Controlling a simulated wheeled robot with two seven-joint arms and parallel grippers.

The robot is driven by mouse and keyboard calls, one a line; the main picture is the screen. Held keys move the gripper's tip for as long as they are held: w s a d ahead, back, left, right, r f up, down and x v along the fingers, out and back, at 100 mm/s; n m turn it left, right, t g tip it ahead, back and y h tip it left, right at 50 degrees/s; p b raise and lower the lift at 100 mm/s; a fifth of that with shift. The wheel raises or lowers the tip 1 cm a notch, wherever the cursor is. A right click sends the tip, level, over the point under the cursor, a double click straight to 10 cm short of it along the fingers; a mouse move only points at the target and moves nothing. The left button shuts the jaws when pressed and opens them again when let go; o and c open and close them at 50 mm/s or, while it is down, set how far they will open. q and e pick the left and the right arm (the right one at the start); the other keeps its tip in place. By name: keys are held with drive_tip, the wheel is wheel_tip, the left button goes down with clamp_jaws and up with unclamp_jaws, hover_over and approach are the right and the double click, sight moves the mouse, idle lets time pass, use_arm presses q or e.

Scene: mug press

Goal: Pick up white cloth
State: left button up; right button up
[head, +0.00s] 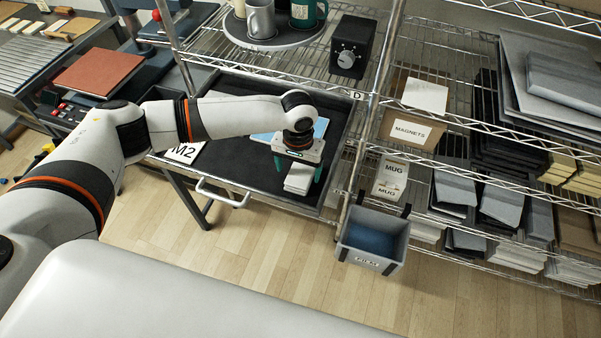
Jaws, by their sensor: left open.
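A folded white cloth (299,180) lies in the black tray (235,172) on the rack's lower shelf. My left gripper (298,172) points down over the cloth, its teal fingers on either side of it. The fingers are open; I cannot tell whether they touch the cloth. The gripper body hides the cloth's far end. A light blue flat item (320,127) lies just behind the gripper in the tray. My right gripper is not in view.
A card marked M2 (184,152) lies at the tray's left. A grey bin (375,236) hangs at the rack's front right. Mugs (261,18) stand on a round stand above, beside a black box with a dial (350,48). The wooden floor in front is clear.

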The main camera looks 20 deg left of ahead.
sight(299, 178)
use_arm(q)
drive_tip(key=shift+f, duration=1.3)
drive_tip(key=c, duration=1.1)
drive_tip(key=shift+o, duration=0.2)
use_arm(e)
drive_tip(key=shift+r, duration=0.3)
use_arm(q)
drive_tip(key=shift+r, duration=0.1)
